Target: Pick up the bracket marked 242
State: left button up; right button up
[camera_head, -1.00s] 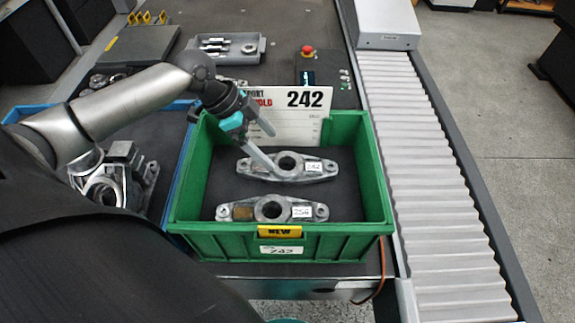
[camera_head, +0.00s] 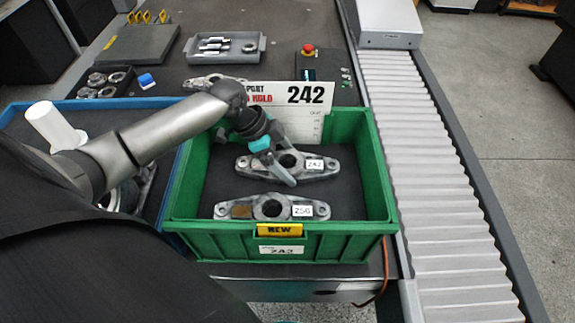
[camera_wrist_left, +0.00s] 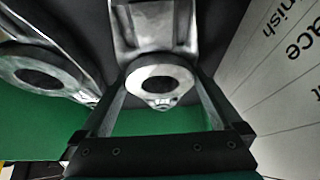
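The grey metal bracket marked 242 (camera_head: 318,166) lies on the dark floor of the green bin (camera_head: 376,190), at the back. My right gripper is not in view.
A white sign reading 242 (camera_head: 306,97) stands at the bin's back. A blue bin (camera_head: 172,190) with parts adjoins on the left. A roller conveyor (camera_head: 420,160) runs on the right. A grey tray (camera_head: 225,48) and control box (camera_head: 322,75) are behind.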

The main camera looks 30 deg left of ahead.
pick_arm(q)
jog(key=shift+r, duration=0.1)
grip_shut()
dwell(0.5)
